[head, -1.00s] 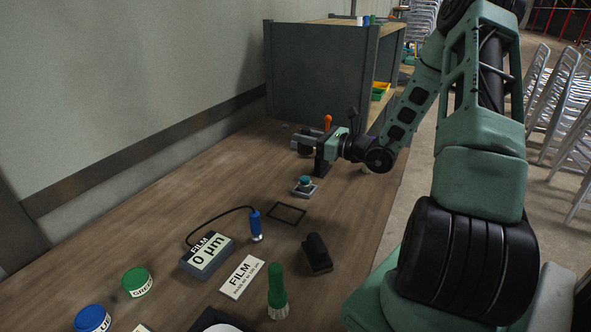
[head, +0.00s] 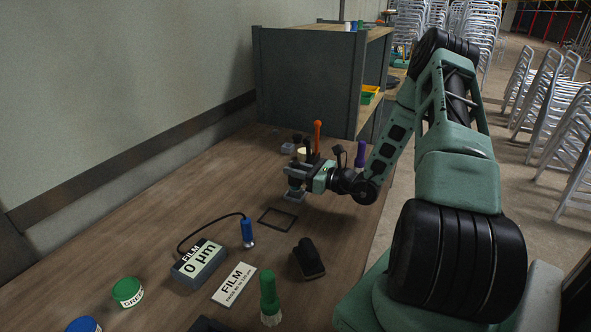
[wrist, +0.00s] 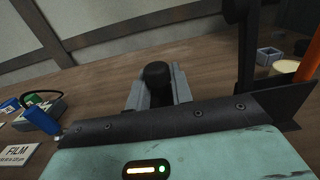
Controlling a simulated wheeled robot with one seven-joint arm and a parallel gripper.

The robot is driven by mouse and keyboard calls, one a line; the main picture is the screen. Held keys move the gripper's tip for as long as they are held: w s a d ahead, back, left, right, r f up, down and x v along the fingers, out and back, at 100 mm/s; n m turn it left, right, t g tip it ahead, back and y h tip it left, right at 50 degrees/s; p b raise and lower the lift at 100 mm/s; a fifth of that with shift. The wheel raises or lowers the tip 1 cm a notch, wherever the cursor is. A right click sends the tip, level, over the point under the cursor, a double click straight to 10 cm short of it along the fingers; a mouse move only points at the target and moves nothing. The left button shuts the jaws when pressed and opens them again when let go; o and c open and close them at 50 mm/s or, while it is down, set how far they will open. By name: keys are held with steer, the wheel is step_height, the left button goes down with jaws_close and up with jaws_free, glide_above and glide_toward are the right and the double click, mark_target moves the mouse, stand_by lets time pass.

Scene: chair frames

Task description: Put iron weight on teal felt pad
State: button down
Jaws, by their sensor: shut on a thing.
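My gripper (head: 294,184) is low over the far middle of the wooden bench, its jaws pointing left. In the wrist view, its grey fingers (wrist: 157,92) are shut on a dark, round-topped piece, which I take to be the iron weight (wrist: 157,72). Its lower part is hidden by the fingers and the gripper body. I cannot make out the teal felt pad; the small teal-topped grey piece seen earlier is at about the spot the gripper now covers. I cannot tell whether the weight touches anything beneath it.
A black square outline (head: 278,218) lies just in front of the gripper. An orange upright handle (head: 317,136) and a purple bottle (head: 360,154) stand behind it. Nearer are a film gauge (head: 198,264), a film card (head: 234,284), a black block (head: 308,259) and a green brush (head: 269,297).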

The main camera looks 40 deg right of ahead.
steer(key=shift+f, duration=0.15)
steer(key=c, duration=1.2)
jaws_free()
steer(key=shift+c, duration=0.2)
steer(key=shift+r, duration=0.2)
steer(key=b+v, duration=0.2)
steer(key=v, duration=1)
